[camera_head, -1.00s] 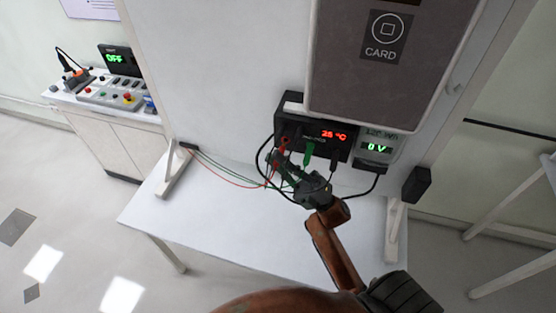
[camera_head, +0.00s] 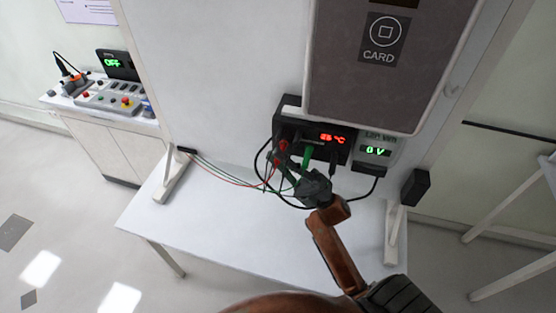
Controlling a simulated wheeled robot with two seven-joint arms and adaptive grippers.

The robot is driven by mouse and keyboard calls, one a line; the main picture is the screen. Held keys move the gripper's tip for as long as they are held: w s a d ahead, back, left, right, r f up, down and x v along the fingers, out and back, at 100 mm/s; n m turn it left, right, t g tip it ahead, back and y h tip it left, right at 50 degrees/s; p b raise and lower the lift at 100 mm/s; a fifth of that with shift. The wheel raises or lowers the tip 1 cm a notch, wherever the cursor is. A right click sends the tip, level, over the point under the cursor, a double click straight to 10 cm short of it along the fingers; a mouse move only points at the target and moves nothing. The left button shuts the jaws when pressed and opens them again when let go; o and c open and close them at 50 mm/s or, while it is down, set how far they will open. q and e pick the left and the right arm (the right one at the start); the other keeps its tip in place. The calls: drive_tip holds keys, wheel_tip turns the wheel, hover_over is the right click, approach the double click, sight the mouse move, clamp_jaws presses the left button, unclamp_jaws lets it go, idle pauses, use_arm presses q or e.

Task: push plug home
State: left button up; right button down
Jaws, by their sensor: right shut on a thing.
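My right gripper (camera_head: 283,160) reaches up from the lower right to the front of the black box (camera_head: 345,151). Its fingers are shut on the red plug (camera_head: 283,146) at the left of the box front, and they partly hide it. I cannot tell how deep the red plug sits in its socket. A green plug (camera_head: 307,156) stands just right of it at the box front, and a black plug (camera_head: 333,162) is further right. The box display reads 25 °C in red. My left gripper is not in view.
A grey meter (camera_head: 377,150) reading 0 V is right of the box. A grey CARD panel (camera_head: 385,70) hangs above. The white table (camera_head: 220,225) is clear in front.

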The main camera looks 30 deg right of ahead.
drive_tip(key=shift+w+d, duration=0.3)
drive_tip(key=shift+d, duration=0.1)
drive_tip(key=c, duration=1.9)
unclamp_jaws()
drive_tip(key=v, duration=1.2)
